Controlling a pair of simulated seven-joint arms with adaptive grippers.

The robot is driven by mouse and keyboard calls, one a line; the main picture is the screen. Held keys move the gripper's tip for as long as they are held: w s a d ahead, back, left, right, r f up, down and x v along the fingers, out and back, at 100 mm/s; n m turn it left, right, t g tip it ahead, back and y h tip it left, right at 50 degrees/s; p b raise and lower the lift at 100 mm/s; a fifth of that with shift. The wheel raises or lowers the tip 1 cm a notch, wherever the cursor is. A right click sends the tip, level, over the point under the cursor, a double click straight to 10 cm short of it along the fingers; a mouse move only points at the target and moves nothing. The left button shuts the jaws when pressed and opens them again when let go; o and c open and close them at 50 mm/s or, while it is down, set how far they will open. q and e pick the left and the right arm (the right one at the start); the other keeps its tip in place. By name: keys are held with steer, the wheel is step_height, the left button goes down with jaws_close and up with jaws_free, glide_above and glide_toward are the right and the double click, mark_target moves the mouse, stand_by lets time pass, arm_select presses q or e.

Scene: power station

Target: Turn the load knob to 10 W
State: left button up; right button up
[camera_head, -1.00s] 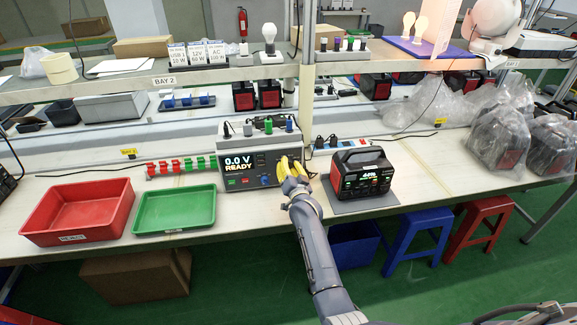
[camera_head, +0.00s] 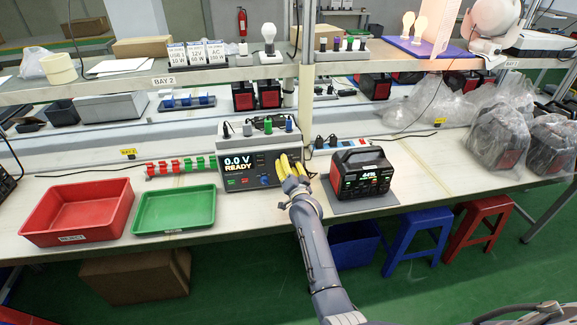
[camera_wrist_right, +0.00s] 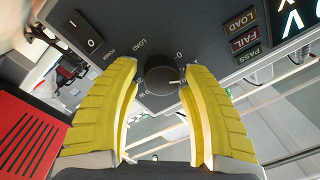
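The black load knob (camera_wrist_right: 162,76) is on the tester's dark front panel, with a white pointer mark toward its right side in the right wrist view. Dial marks circle it, partly covered by the fingers. My right gripper (camera_wrist_right: 160,85) has its yellow fingers apart, one on each side of the knob; firm contact cannot be told. In the head view the right gripper (camera_head: 291,167) is at the right end of the tester (camera_head: 244,158) and hides the knob. The tester's display (camera_head: 238,164) reads 0.0 V READY. My left gripper is not in view.
A black power station (camera_head: 362,178) stands on a grey mat close to the right of my gripper. A red bin (camera_head: 45,228) and a green tray (camera_head: 148,223) are at the left. A shelf (camera_head: 200,75) runs above.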

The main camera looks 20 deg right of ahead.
steer(key=shift+o, duration=1.3)
steer(key=shift+a, duration=0.1)
steer(key=shift+s+f, duration=0.1)
steer(key=shift+s, duration=0.05)
steer(key=s, duration=1.1)
steer(key=shift+s+a+f, duration=0.2)
steer(key=shift+s+a, duration=0.15)
steer(key=shift+s, duration=0.05)
